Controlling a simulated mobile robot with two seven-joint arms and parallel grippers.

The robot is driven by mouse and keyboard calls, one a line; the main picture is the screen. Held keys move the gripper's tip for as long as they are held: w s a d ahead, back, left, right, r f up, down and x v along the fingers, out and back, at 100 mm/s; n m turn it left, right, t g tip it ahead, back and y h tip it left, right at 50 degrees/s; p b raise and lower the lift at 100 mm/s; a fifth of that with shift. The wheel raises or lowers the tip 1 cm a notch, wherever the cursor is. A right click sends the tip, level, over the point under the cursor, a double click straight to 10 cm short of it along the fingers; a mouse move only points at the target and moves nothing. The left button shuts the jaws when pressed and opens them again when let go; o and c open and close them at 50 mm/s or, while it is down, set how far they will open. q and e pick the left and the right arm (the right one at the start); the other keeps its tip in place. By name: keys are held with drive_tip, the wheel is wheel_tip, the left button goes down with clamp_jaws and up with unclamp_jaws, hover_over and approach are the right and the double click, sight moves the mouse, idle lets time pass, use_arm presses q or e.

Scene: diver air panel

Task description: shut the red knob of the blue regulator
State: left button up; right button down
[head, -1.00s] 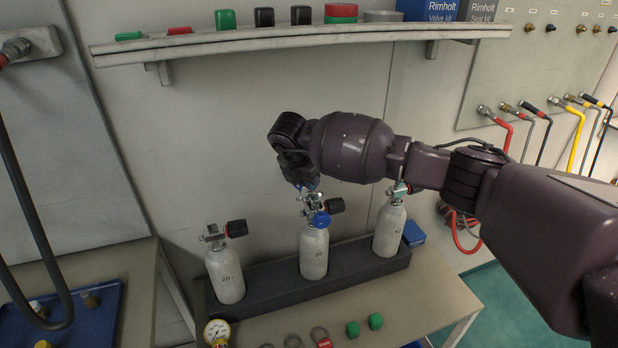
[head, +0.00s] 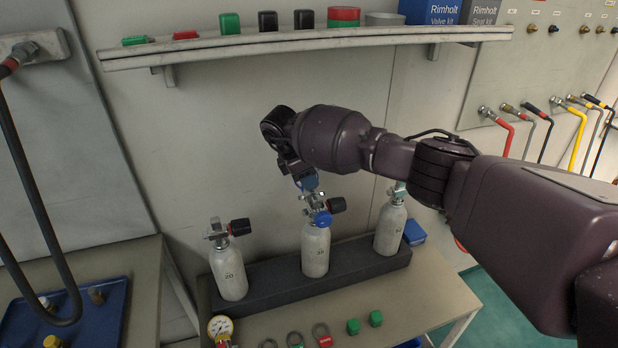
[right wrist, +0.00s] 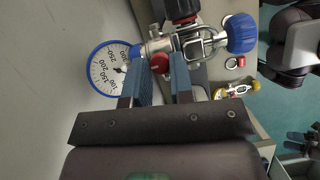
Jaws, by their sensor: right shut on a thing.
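The blue regulator is mounted on the valve of the middle white cylinder (head: 315,252). Its blue handwheel (head: 322,218) faces me in the head view and also shows in the right wrist view (right wrist: 241,33). In the right wrist view its round blue-rimmed gauge (right wrist: 112,68) is at the left. The small red knob (right wrist: 161,63) lies between my right fingertips. My right gripper (right wrist: 163,74) is shut on the red knob, coming from above and behind the cylinder valve. In the head view the right gripper (head: 309,184) hides the knob.
The left cylinder (head: 229,275) and right cylinder (head: 390,230) stand in the same dark rack (head: 270,292). A loose gauge (head: 220,328), rings and green caps (head: 353,327) lie on the table in front. A shelf (head: 300,40) runs above my right arm.

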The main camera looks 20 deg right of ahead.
idle(0.6)
drive_tip(key=c, duration=1)
unclamp_jaws()
drive_tip(key=shift+r, duration=0.1)
drive_tip(key=shift+a+r, duration=0.1)
drive_tip(key=shift+r, duration=0.15)
drive_tip(key=v, duration=1)
drive_tip(key=shift+w+r, duration=0.1)
drive_tip(key=shift+w, duration=0.05)
